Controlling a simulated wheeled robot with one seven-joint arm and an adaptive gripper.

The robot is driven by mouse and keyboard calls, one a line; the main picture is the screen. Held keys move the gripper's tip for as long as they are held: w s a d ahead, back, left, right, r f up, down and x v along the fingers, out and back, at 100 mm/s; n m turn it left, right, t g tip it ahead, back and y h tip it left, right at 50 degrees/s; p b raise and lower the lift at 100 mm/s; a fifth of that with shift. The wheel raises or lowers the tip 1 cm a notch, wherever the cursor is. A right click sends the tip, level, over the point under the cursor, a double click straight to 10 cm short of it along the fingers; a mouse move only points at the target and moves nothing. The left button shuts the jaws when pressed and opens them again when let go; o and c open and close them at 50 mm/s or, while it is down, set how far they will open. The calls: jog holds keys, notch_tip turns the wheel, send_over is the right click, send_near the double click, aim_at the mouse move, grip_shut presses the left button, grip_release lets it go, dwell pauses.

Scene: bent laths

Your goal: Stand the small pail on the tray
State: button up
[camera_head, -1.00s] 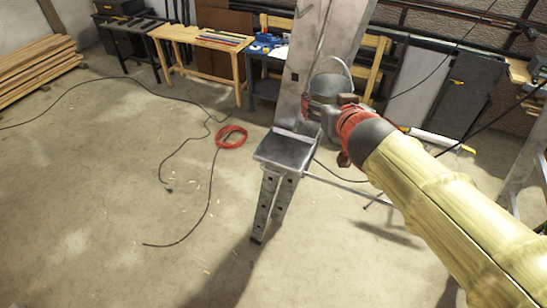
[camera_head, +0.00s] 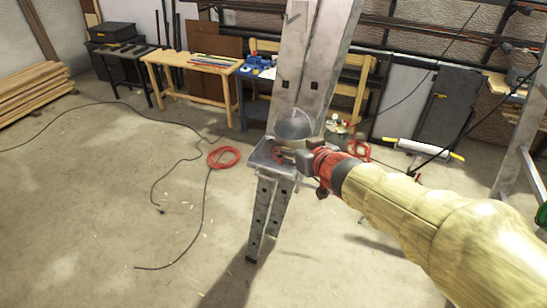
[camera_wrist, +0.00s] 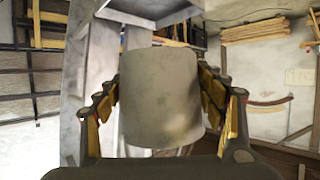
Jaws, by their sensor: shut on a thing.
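The small grey metal pail (camera_head: 293,123) is upright at the tray, in front of the metal upright. My gripper (camera_head: 290,153) is shut on it, coming from the right. In the wrist view the pail (camera_wrist: 160,100) fills the space between the two fingers (camera_wrist: 163,98), which press on its sides. The grey metal tray (camera_head: 262,158) is a small shelf on the metal stand. The pail overlaps the tray's back and right part in the head view. My gripper hides the pail's lower edge, so I cannot tell whether it touches the tray.
The tall metal upright (camera_head: 303,60) rises right behind the tray. A red coiled cable (camera_head: 223,157) and black cables lie on the floor to the left. A wooden bench (camera_head: 193,65) and a blue cart stand behind. The left floor is mostly clear.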

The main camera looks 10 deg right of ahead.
jog(key=w+f+b, duration=0.1)
jog(key=w+f, duration=0.2)
jog(key=w, duration=0.1)
jog(key=w+f+b, duration=0.2)
jog(key=w+f, duration=0.1)
jog(key=w, duration=0.1)
jog(key=w+f+b, duration=0.2)
jog(key=w+f, duration=0.1)
jog(key=w, duration=0.1)
jog(key=shift+w+a, duration=0.2)
jog(key=shift+a, duration=0.1)
jog(key=shift+w+f, duration=0.15)
jog(key=shift+f, duration=0.1)
jog(key=shift+w+f+b, duration=0.1)
jog(key=shift+f+b, duration=0.85)
jog(key=shift+f, duration=0.6)
jog(key=shift+f, duration=0.2)
jog(key=o, duration=1.3)
jog(key=shift+c, duration=0.2)
